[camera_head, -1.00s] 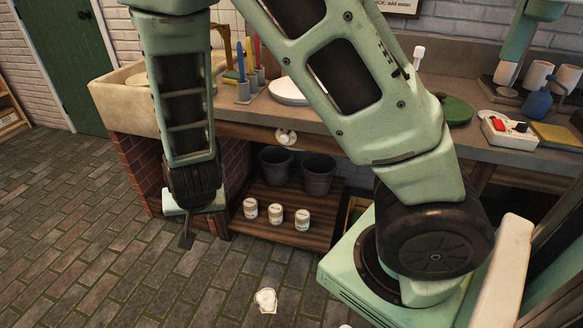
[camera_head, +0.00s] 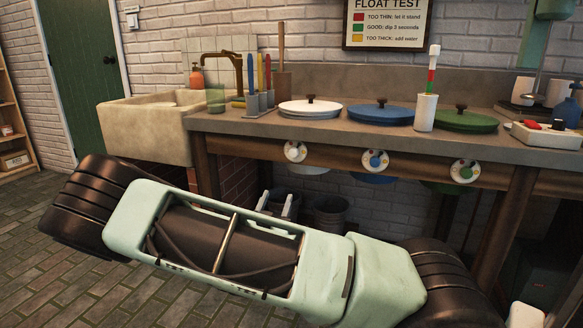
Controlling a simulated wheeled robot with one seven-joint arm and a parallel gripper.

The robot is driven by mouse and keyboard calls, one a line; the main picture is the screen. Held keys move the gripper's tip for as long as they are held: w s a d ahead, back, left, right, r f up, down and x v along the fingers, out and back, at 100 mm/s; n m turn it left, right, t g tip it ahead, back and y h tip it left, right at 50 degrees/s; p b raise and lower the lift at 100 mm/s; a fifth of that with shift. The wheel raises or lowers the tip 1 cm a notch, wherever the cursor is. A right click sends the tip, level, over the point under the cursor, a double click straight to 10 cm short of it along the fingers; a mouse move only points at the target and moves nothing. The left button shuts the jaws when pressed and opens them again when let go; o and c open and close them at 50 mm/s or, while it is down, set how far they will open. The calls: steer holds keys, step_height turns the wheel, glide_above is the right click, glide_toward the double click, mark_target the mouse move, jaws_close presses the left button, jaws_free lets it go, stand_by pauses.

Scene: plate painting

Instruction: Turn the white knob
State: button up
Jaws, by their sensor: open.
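The white knob (camera_head: 295,151) is a round pale dial on the counter's front rail, below the white lid (camera_head: 310,107). It is the leftmost of three dials and is in plain view. My gripper (camera_head: 278,197) shows just beyond my arm, below and slightly left of the white knob. Its two dark fingertips stand apart with nothing visible between them. The gripper appears apart from the knob. My arm's large pale-green link hides the rest of the hand.
The blue knob (camera_head: 375,161) and green knob (camera_head: 464,171) are to the right on the same rail. Blue lid (camera_head: 381,114) and green lid (camera_head: 463,121) lie on the counter (camera_head: 240,124). Dark buckets (camera_head: 331,213) stand underneath. A stone sink (camera_head: 150,135) is at left.

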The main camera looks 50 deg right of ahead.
mark_target(293, 155)
steer(key=b+x, duration=0.2)
steer(key=x, duration=1.4)
steer(key=shift+d, duration=0.25)
steer(key=c, duration=1)
